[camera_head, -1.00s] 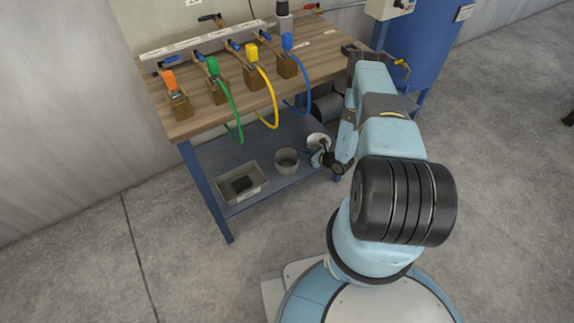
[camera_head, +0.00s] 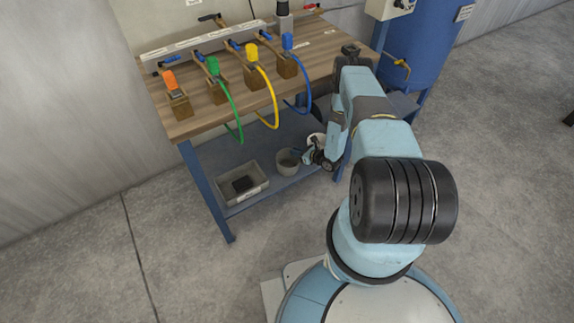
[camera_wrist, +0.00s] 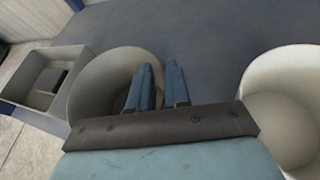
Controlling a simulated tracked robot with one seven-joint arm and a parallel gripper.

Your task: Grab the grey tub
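The grey tub (camera_head: 286,168) is round and open-topped, standing on the lower shelf of the workbench. In the wrist view the tub (camera_wrist: 92,88) shows left of centre, and I look down into it. My gripper (camera_head: 300,154) is at the right side of the tub's rim, low over the shelf. In the wrist view the two blue fingers of my gripper (camera_wrist: 160,66) are apart. The left finger overlaps the tub's inside and the right finger is beyond its right wall, with the rim between them. Whether they touch the wall cannot be told.
A rectangular grey tray (camera_head: 262,181) with a dark block (camera_head: 242,184) stands left of the tub. A whitish round container (camera_wrist: 290,100) stands close on the right. The bench top (camera_head: 205,122) overhangs the shelf (camera_head: 232,147), and coloured hoses (camera_head: 273,105) hang from its front.

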